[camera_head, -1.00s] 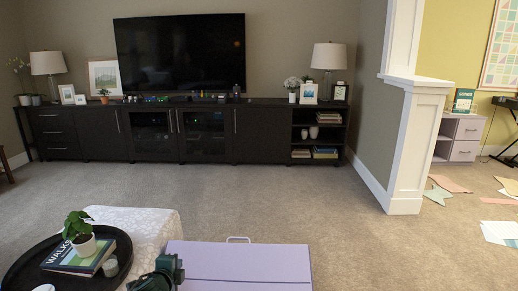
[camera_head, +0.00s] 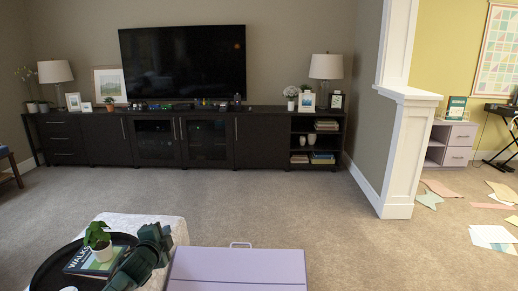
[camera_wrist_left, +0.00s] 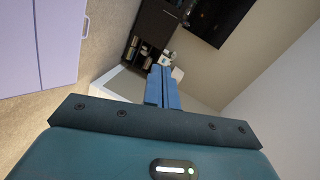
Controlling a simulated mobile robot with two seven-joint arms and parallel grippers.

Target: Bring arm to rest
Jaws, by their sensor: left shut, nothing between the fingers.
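My left gripper shows in the left wrist view (camera_wrist_left: 162,86), its two blue fingers closed together with nothing between them. In the head view my dark green left arm reaches up from the bottom edge, left of centre. It passes in front of the right part of a round black tray (camera_head: 42,268) and the white ottoman (camera_head: 178,232). I cannot make out the fingertips in the head view. My right gripper is in neither view.
A lilac case (camera_head: 237,266) with a handle stands right of my arm. The tray holds a potted plant (camera_head: 98,240) and a book (camera_head: 82,262). A dark media cabinet (camera_head: 85,140) and a television (camera_head: 183,65) are far back. The carpet between is clear.

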